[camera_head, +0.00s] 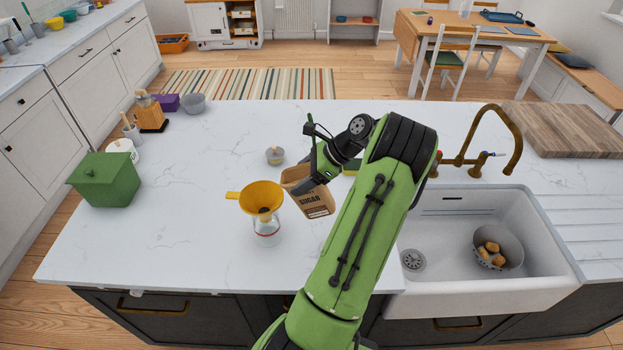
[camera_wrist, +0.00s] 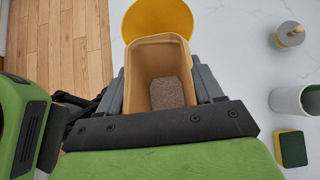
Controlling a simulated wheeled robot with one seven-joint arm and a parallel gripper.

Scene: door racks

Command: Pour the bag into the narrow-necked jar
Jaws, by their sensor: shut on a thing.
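A brown paper sugar bag (camera_head: 311,202) is held in my gripper (camera_head: 306,177), tilted, to the right of the jar. In the wrist view the bag (camera_wrist: 143,60) is open at the top, with a grainy brown-grey content at its bottom, between the fingers of my gripper (camera_wrist: 165,92). The glass jar (camera_head: 267,232) stands on the counter with a red band around it. A yellow funnel (camera_head: 260,195) sits in its neck. The funnel (camera_wrist: 160,17) also shows in the wrist view just past the bag's mouth; the jar is hidden there.
A small lidded pot (camera_head: 275,155) stands behind the bag. A white cylinder (camera_wrist: 292,101) and a green-yellow sponge (camera_wrist: 291,148) lie to the right in the wrist view. A green box (camera_head: 104,180) stands far left. The sink (camera_head: 450,270) is at right. The counter's left middle is clear.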

